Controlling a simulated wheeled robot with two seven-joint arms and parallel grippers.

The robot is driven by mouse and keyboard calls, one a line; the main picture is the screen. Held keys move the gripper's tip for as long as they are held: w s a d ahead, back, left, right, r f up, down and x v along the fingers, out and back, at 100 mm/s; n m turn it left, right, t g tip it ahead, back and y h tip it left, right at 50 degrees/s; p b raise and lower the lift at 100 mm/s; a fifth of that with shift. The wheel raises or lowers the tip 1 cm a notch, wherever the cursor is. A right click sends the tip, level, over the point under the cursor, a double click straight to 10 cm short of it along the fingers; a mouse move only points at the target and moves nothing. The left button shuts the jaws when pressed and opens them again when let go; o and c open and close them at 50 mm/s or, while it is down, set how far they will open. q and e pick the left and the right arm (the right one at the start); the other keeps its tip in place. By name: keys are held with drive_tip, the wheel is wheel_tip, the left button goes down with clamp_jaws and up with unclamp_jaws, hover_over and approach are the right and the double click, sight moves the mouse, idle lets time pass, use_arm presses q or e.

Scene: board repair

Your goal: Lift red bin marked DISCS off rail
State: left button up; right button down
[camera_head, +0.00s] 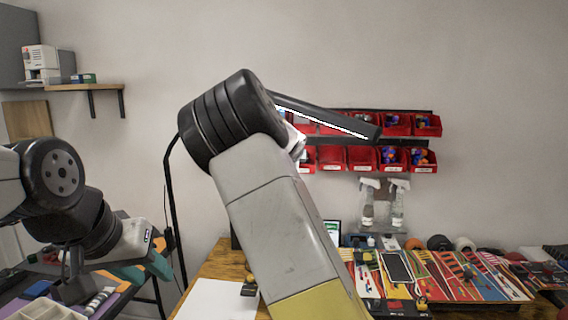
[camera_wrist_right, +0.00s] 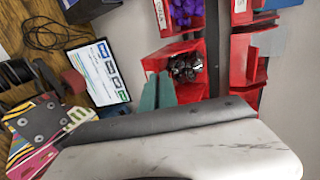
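Red bins hang in two rows on rails on the back wall; in the head view the lower row (camera_head: 361,158) is partly hidden by my right arm. No DISCS lettering is readable. In the right wrist view, a red bin (camera_wrist_right: 190,90) with small dark pieces sits right by the teal fingertips of my right gripper (camera_wrist_right: 157,92). Whether they touch it or hold it, I cannot tell. In the head view the right gripper is hidden behind my arm. My left gripper (camera_head: 145,270), with teal parts, is low at left, far from the bins; its opening is unclear.
A bench at right holds coloured tool boards (camera_head: 440,275). Two spray bottles (camera_head: 398,203) hang below the bins. A screen (camera_wrist_right: 98,72) stands near the bins. A wall shelf (camera_head: 90,87) is at upper left. A white sheet (camera_head: 218,300) lies on the bench.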

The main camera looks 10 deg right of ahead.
drive_tip(key=s, duration=0.2)
drive_tip(key=s+a, duration=0.1)
drive_tip(key=shift+s, duration=0.35)
